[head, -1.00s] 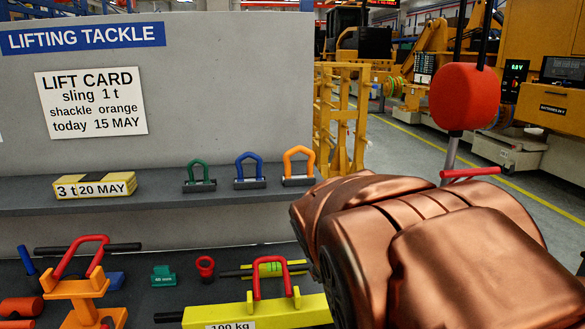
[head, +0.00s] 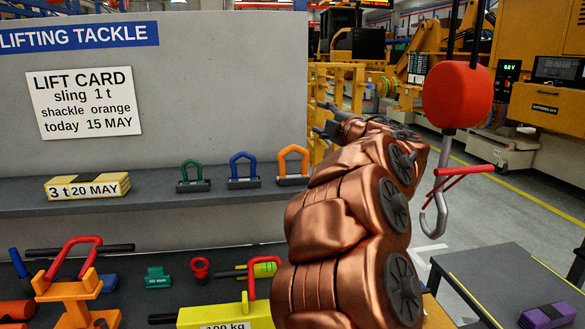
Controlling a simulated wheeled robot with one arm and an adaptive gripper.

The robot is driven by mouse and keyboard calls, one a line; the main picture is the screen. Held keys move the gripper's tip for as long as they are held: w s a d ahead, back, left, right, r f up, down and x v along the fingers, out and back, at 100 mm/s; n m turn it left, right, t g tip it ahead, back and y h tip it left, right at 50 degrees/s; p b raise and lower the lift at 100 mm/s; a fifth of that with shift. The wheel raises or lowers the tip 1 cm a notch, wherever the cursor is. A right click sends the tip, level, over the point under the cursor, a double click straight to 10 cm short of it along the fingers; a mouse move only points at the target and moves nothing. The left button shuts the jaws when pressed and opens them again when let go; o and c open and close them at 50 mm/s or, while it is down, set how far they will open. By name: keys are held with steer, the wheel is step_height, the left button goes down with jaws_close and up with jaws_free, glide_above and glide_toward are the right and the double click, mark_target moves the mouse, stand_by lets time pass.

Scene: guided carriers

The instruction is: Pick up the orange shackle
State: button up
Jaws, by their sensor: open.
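The orange shackle (head: 293,149) stands upright in a dark base on the grey shelf, at the right end of a row of shackles. The blue shackle (head: 243,155) and the green shackle (head: 189,163) stand to its left. My gripper (head: 323,121) is open at the end of my copper-coloured arm. It appears above and to the right of the orange shackle in the picture, apart from it. Its fingers are small and dark here. The lift card (head: 84,103) on the panel reads sling 1 t, shackle orange, today 15 MAY.
A yellow sling pack (head: 88,186) marked 3 t, 20 MAY lies on the shelf (head: 140,201) at left. Below are red-handled tools and a yellow 100 kg beam (head: 215,317). A red hook block (head: 457,95) hangs at right, above a dark table (head: 500,275).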

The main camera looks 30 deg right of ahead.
mark_target(297, 148)
steer(key=a+f+n+g+y, duration=0.1)
steer(key=f+y, duration=0.1)
steer(key=f, duration=0.1)
steer(key=a+f+n+g+y, duration=0.1)
steer(key=f+n+y, duration=0.1)
steer(key=f, duration=0.1)
steer(key=w+a+f+n+g+y, duration=0.1)
steer(key=f+n+y, duration=0.1)
steer(key=y, duration=0.1)
steer(key=shift+a+f, duration=0.3)
steer(key=shift+f, duration=0.1)
steer(key=w, duration=0.1)
steer(key=w+p, duration=0.1)
steer(key=w, duration=0.1)
steer(key=w+p, duration=0.1)
steer(key=w, duration=0.1)
steer(key=shift+a, duration=0.25)
steer(key=shift+w+a+f, duration=0.1)
steer(key=shift+w, duration=0.15)
steer(key=shift+c, duration=0.4)
jaws_close()
